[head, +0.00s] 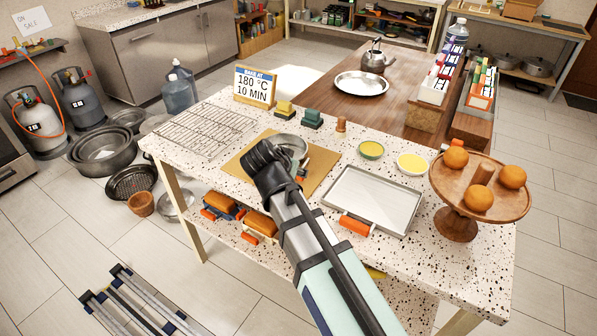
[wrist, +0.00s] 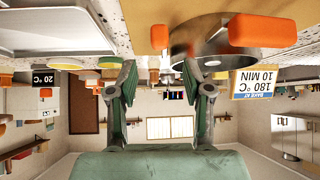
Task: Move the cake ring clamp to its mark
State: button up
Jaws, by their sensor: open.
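A shiny metal ring (head: 290,142), which looks like the cake ring clamp, sits on the tan mat (head: 240,170) on the speckled counter. My gripper partly hides it in the head view. In the wrist view, which appears upside down, the metal ring (wrist: 205,33) is close in front of my gripper, with an orange block (wrist: 262,33) and a smaller orange piece (wrist: 159,37) at its sides. My gripper (wrist: 160,78) is open with nothing between its fingers. In the head view, my gripper (head: 268,165) is above the mat, near the ring. I cannot make out a mark.
A wire rack (head: 205,130) lies left of the mat, and a sheet tray (head: 372,200) lies right. Yellow and green blocks, a small wooden piece and two bowls (head: 371,150) stand behind. A sign (head: 254,86) stands at the back. A cake stand (head: 457,222) with oranges is at right.

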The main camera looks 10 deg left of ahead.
jog(key=shift+v, duration=2.25)
